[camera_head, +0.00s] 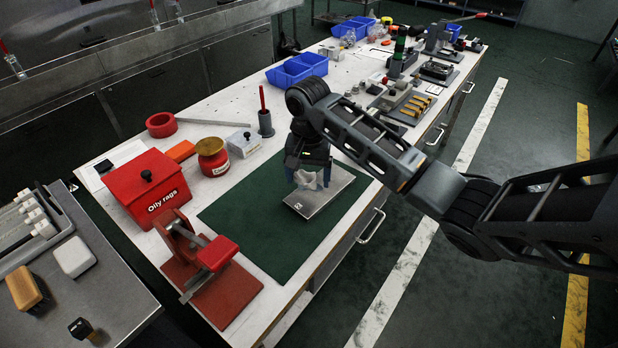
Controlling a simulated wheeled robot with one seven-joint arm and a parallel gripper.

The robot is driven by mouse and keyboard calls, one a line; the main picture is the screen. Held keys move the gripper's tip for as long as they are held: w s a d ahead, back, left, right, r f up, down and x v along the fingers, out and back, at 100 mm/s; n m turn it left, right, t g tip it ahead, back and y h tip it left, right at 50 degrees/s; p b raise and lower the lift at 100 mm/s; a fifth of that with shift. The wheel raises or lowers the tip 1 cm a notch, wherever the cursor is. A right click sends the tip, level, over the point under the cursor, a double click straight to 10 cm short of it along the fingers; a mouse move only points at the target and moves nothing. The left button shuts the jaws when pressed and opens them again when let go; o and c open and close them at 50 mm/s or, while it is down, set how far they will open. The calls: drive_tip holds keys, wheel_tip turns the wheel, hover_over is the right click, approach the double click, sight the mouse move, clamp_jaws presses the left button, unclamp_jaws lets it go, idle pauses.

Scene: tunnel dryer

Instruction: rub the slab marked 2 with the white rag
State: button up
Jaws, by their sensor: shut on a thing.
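A flat grey slab (330,195) lies on the green mat (262,245) on the workbench. My gripper (310,178) points down over the slab's left part. My gripper and wrist hide part of the slab's far left side.
On the bench left of the mat stand a red "Oily rags" bin (146,190), a red-and-brass pot (212,158) and a red lever press (208,265). Blue bins (297,70) and tools stand farther back. The mat's near part is clear.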

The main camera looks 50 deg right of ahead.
drive_tip(key=shift+r+p, duration=1.1)
drive_tip(key=shift+r, duration=0.4)
